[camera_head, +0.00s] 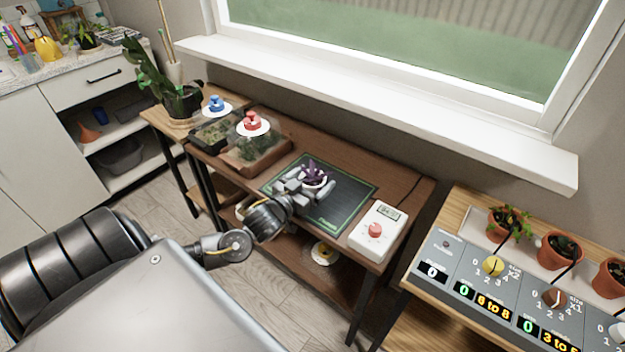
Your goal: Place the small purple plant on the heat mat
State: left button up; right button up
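The small purple plant (315,170) has dark purple leaves and a pale pot whose rim partly shows. It is over the middle of the dark heat mat (347,203), which has a green border and lies on the brown table. My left gripper (309,187) reaches in from the lower left, with its grey fingers close around the pot. The fingers hide the lower part of the pot, so I cannot tell whether they press on it or whether its base touches the mat. My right gripper is out of view.
A white controller with a red knob (375,230) stands at the mat's right edge. Covered trays, one with a red-topped lid (252,124), stand to the left. A potted plant (182,102) is further left. A grey panel (490,290) and terracotta pots (559,250) are at the right.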

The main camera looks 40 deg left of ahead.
pick_arm(q)
jog(key=shift+r, duration=0.15)
jog(key=shift+s, duration=0.3)
jog(key=s, duration=1.1)
jog(key=shift+s, duration=0.2)
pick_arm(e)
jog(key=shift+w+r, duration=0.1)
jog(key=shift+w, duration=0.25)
